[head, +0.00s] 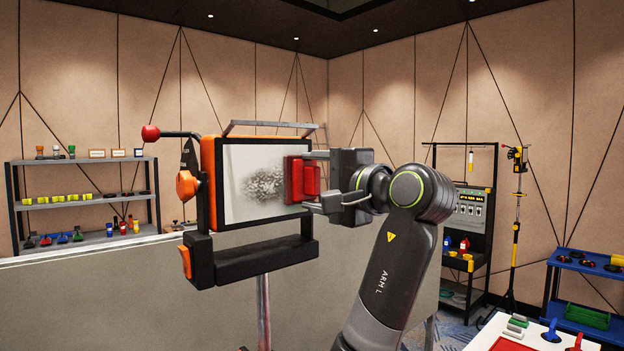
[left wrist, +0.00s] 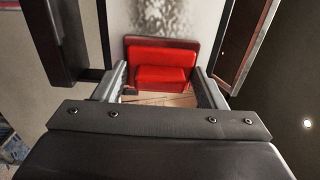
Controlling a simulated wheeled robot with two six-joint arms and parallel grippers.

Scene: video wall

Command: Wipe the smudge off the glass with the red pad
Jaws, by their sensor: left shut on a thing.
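The glass (head: 236,207) is a pale upright panel in a black and orange frame. A dark grey speckled smudge (head: 264,186) lies around the middle of the glass; its edge also shows at the top of the left wrist view (left wrist: 162,14). My left gripper (head: 318,178) is shut on the red pad (head: 296,180) and holds it at the right part of the glass, right of the smudge. In the left wrist view the red pad (left wrist: 160,60) sits between the two fingers. I cannot tell whether the pad touches the glass. My right gripper is out of view.
The frame has a red-knobbed lever (head: 151,133) at its left and a thick black bar (head: 262,259) below. Shelves with small items (head: 88,202) stand at the left. A black rack (head: 466,205), a blue cart (head: 590,268) and a white-topped table (head: 500,333) are at the right.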

